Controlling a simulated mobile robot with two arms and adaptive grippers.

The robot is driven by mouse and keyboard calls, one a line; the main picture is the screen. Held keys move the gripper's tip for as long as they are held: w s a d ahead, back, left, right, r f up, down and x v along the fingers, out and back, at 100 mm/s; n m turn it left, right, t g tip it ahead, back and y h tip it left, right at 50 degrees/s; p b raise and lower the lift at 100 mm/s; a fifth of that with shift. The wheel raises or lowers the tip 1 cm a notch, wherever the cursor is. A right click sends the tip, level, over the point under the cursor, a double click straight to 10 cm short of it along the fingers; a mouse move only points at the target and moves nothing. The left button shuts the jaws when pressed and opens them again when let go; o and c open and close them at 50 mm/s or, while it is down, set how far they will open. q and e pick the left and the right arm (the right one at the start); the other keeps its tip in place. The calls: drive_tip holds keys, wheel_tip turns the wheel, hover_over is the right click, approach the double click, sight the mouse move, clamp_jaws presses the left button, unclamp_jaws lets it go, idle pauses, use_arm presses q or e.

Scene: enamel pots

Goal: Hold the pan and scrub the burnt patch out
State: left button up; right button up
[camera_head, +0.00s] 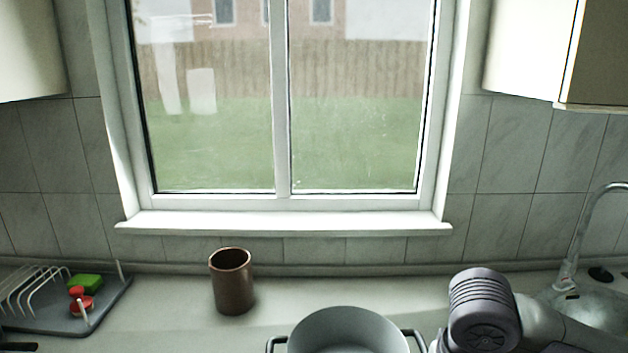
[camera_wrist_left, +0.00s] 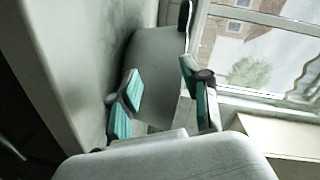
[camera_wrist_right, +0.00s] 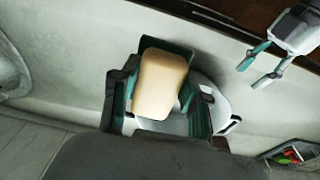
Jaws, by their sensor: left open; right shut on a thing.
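The grey pan (camera_head: 348,330) stands on the counter at the bottom middle of the head view, a dark handle on each side, its near part cut off. The pan's grey side (camera_wrist_left: 160,75) also shows beyond my left gripper (camera_wrist_left: 158,80), which is open and empty. In the right wrist view my left gripper (camera_wrist_right: 262,63) hangs apart from the pan (camera_wrist_right: 212,95). My right gripper (camera_wrist_right: 158,95) is shut on a pale yellow sponge (camera_wrist_right: 162,82), which hides part of the pan. I cannot see the burnt patch in any view.
A brown cup (camera_head: 232,282) stands behind the pan, to its left. A dish rack (camera_head: 100,308) with red and green things is at the far left. A sink (camera_head: 598,312) with a tap (camera_head: 580,235) is at the right. The counter between rack and cup is clear.

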use_arm(q)
drive_tip(key=w+a+m, duration=0.1)
drive_tip(key=w+a, duration=0.1)
drive_tip(key=w+a+r+m+t+h, duration=0.1)
drive_tip(key=w+a, duration=0.1)
drive_tip(key=a, duration=0.1)
drive_tip(key=w+a+r+m+h, duration=0.1)
drive_tip(key=w+a, duration=0.1)
drive_tip(key=shift+w+a+m+t, duration=0.1)
drive_tip(key=shift+a+m+t, duration=0.2)
drive_tip(key=shift+a+m, duration=0.1)
drive_tip(key=shift+w+f, duration=0.15)
drive_tip(key=w, duration=0.4)
drive_tip(key=w+d, duration=0.1)
drive_tip(key=w, duration=0.6)
drive_tip(key=shift+w+d, duration=0.2)
drive_tip(key=shift+w, duration=0.1)
drive_tip(key=shift+c, duration=0.2)
clamp_jaws()
